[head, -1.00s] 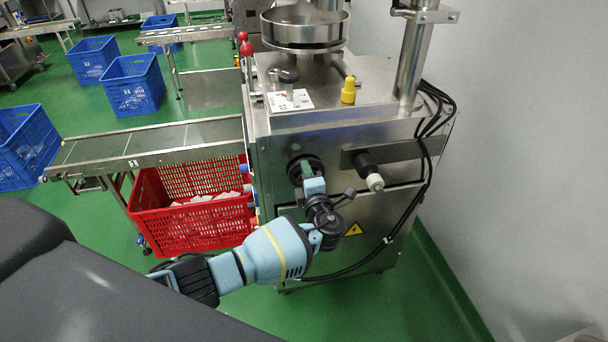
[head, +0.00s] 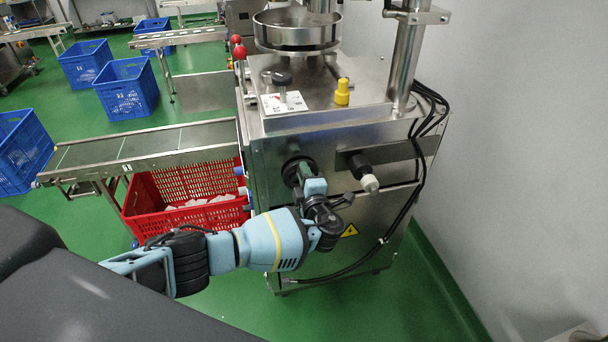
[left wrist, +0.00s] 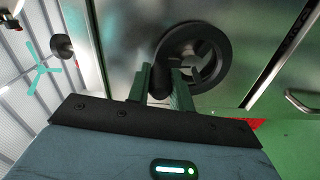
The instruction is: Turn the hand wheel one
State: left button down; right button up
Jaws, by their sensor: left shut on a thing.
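The hand wheel (head: 289,168) is a small black wheel on the front of the steel machine, left of a black knob with a pale tip. It fills the upper middle of the left wrist view (left wrist: 222,62) as a black ring with spokes. My left gripper (head: 307,178) is at the wheel's lower right in the head view, partly covering it. In the left wrist view its two fingers (left wrist: 162,78) are shut on the wheel's black handle at the rim's left side. My right gripper is in neither view.
The pale-tipped black knob (head: 369,183) sticks out to the right of the wheel. Black cables (head: 414,190) hang down the machine's right side. A red crate (head: 160,221) stands under the conveyor (head: 150,143) at left. Green floor is clear at lower right.

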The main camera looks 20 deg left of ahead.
pick_arm(q)
jog(key=shift+d, duration=0.1)
jog(key=c, duration=1.3)
grip_release()
jog(key=shift+o, duration=0.2)
jog(key=v, duration=0.7)
jog(key=shift+s+d, duration=0.2)
jog(key=shift+s, duration=0.1)
